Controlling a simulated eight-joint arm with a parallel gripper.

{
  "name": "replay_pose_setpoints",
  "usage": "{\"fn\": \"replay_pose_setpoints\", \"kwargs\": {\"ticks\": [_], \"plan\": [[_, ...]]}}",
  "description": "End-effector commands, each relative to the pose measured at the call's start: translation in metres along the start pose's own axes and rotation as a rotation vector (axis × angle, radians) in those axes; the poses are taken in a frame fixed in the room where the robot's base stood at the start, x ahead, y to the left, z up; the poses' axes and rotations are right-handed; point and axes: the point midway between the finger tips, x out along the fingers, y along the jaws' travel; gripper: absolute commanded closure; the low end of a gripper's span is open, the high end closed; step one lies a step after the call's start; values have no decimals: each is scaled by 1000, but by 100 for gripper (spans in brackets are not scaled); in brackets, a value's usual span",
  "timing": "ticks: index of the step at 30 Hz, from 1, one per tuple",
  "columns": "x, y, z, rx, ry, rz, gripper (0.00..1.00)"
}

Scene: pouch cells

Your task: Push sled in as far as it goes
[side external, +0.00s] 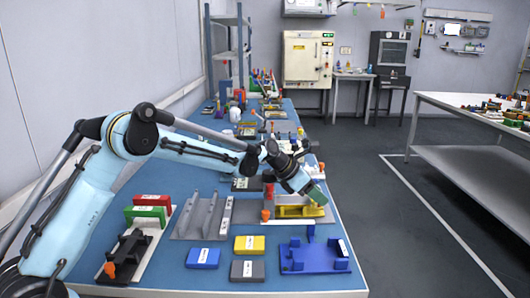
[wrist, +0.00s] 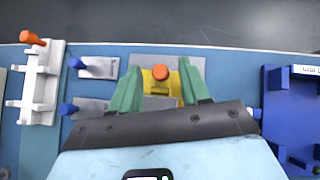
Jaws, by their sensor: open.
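A yellow sled-like piece (side external: 300,211) sits on a grey base plate (side external: 243,213) near the middle of the blue table. In the wrist view the yellow piece (wrist: 152,84) shows between my fingers, with an orange knob (wrist: 160,72) in front of part of it. My gripper (side external: 317,194) has green fingers and is just above the right part of the yellow piece in the side view. In the wrist view my gripper (wrist: 161,82) is open, one finger on each side of the yellow piece. I cannot tell if the fingers touch it. My gripper hides its lower part.
A blue fixture (side external: 315,262) stands at the front right edge. Blue (side external: 203,258), yellow (side external: 249,244) and grey (side external: 247,270) blocks lie in front. A grey ribbed fixture (side external: 203,216) is to the left. A white fixture (wrist: 40,85) is left in the wrist view.

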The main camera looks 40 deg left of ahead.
Motion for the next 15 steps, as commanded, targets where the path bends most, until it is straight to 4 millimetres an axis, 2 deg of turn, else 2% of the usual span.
{"fn": "replay_pose_setpoints", "kwargs": {"ticks": [8, 15], "plan": [[-10, 0, 0, 0, 0, 1, 54], [-47, 0, 0, -1, 0, 2, 54]]}}
